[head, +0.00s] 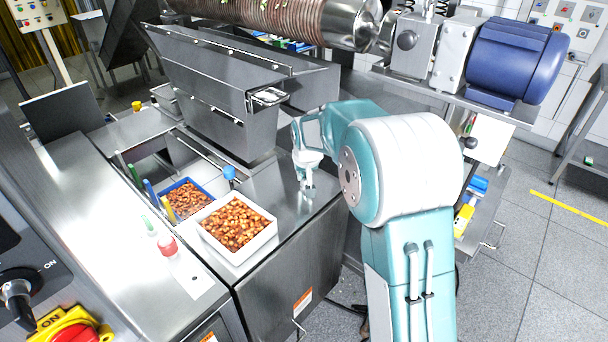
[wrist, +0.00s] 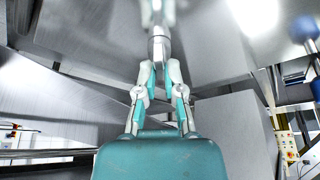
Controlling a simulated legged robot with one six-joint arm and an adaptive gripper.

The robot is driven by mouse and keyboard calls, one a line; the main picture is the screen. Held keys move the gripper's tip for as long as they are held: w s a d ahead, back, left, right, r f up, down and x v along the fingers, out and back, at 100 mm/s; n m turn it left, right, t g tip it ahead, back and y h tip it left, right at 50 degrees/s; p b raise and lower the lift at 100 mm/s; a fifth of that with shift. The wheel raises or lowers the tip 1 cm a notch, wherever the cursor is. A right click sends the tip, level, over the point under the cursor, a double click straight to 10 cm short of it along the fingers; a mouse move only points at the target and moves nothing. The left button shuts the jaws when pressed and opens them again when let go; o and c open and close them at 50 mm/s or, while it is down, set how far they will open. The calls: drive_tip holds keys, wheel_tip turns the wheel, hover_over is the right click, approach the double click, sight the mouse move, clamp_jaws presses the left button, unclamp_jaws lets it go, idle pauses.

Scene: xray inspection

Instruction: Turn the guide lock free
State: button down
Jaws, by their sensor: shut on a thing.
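My gripper (head: 308,186) points down at the bare steel top beside the box of brown pieces. In the wrist view my gripper (wrist: 158,38) has its two fingers drawn together on a small round grey metal part (wrist: 158,48). This part appears to be the guide lock. It is mostly hidden by the fingers, and its turned position cannot be told. In the head view my arm and fingers cover it.
A white box of brown pieces (head: 205,232) stands left of my gripper. Behind it are a blue-rimmed tray (head: 211,190) and a blue knob (head: 229,172). A steel chute (head: 215,105) rises close behind my gripper.

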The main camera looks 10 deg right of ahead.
drive_tip(key=n+y, duration=0.1)
drive_tip(key=n, duration=0.3)
drive_tip(key=shift+y, duration=0.3)
drive_tip(key=shift+n+g+y, duration=0.4)
drive_tip(key=shift+n+y, duration=0.2)
drive_tip(key=shift+n, duration=1.2)
drive_tip(key=c, duration=0.8)
unclamp_jaws()
drive_tip(key=shift+f, duration=0.1)
drive_tip(key=shift+o, duration=0.2)
drive_tip(key=v, duration=1.2)
drive_tip(key=shift+w, duration=0.2)
